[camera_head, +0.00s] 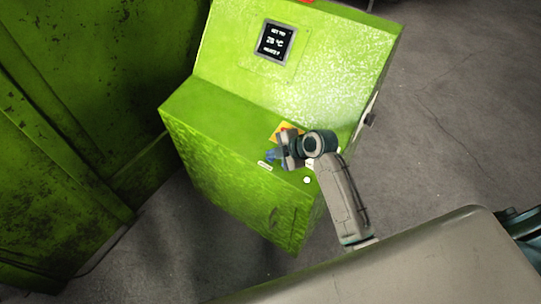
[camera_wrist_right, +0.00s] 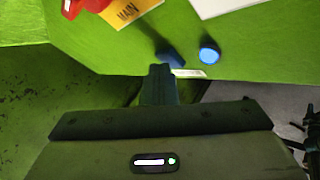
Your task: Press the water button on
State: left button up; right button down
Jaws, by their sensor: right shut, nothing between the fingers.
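The green control box (camera_head: 215,115) has a sloped top panel. A blue round button (camera_wrist_right: 209,54), likely the water button, stands on its panel in the right wrist view, with a small white label (camera_wrist_right: 188,73) below it. A darker blue piece (camera_wrist_right: 170,54) is just left of it. In the head view a bit of blue (camera_head: 270,156) shows beside my gripper. My right gripper (camera_wrist_right: 162,72) is shut and empty, its tip low and left of the round button and apart from it in that picture. Contact with the darker piece is unclear. My left gripper is not in view.
A yellow plate marked MAIN (camera_wrist_right: 128,10) with a red part (camera_wrist_right: 88,5) is nearby on the panel. A dark display (camera_head: 275,41) is on the box's upright face. A larger green machine (camera_head: 60,130) stands left. Grey floor is open at right.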

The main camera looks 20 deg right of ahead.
aim_at(272, 162)
jog(key=shift+r+p, duration=0.35)
jog(key=shift+p, duration=0.05)
jog(key=shift+r, duration=0.1)
jog(key=r+p, duration=0.1)
jog(key=r, duration=0.1)
jog(key=r+p, duration=0.4)
jog(key=shift+s+a, duration=0.35)
jog(key=shift+a, duration=0.05)
jog(key=shift+f, duration=0.1)
dwell(0.7)
